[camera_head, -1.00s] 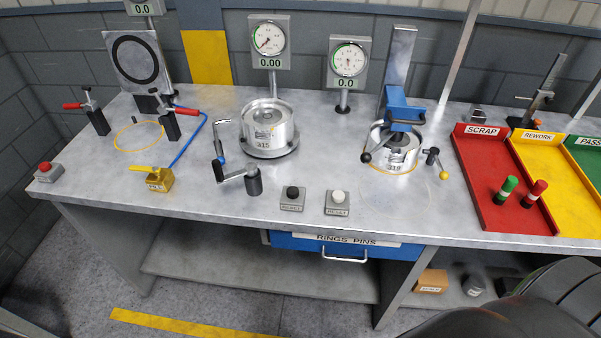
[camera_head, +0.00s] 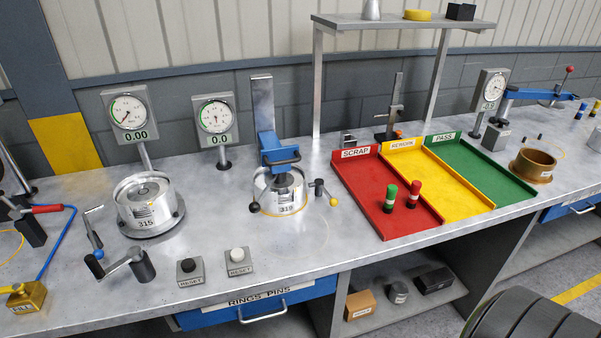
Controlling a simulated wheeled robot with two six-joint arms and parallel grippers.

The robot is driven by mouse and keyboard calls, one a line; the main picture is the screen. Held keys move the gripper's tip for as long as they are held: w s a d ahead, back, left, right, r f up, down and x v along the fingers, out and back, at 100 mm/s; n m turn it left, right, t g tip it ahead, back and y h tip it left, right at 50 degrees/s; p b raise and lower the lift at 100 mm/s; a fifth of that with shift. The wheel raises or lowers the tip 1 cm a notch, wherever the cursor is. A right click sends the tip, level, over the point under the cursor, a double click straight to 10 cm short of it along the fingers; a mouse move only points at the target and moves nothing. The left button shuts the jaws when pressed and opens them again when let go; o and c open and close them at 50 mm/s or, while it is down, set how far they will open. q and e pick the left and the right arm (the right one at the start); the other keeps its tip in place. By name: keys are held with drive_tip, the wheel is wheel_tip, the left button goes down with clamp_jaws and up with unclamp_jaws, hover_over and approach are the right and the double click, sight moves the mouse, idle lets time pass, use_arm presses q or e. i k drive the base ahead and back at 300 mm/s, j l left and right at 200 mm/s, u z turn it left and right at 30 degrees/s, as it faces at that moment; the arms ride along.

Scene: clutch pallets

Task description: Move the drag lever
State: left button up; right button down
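No part is labelled as the drag lever, so I cannot tell which one it is. A central blue fixture (camera_head: 275,148) stands over a silver clutch drum marked 319 (camera_head: 281,195). A black ball-ended handle (camera_head: 254,206) is at its left, and a small lever with a yellow ball tip (camera_head: 326,193) at its right. A crank handle (camera_head: 118,264) stands in front of the drum marked 315 (camera_head: 147,207). At the far right, a long blue arm (camera_head: 540,94) carries an upright lever with a red ball (camera_head: 568,72). Neither gripper is in view.
Red SCRAP (camera_head: 366,193), yellow REWORK and green PASS trays sit on the bench (camera_head: 250,238); the red one holds a green and a red cylinder. RESET buttons (camera_head: 238,257) line the front. A dark ribbed round object (camera_head: 520,322) is at bottom right. Gauges and a shelf stand behind.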

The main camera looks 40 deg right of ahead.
sight(254, 208)
drive_tip(key=z, duration=0.9)
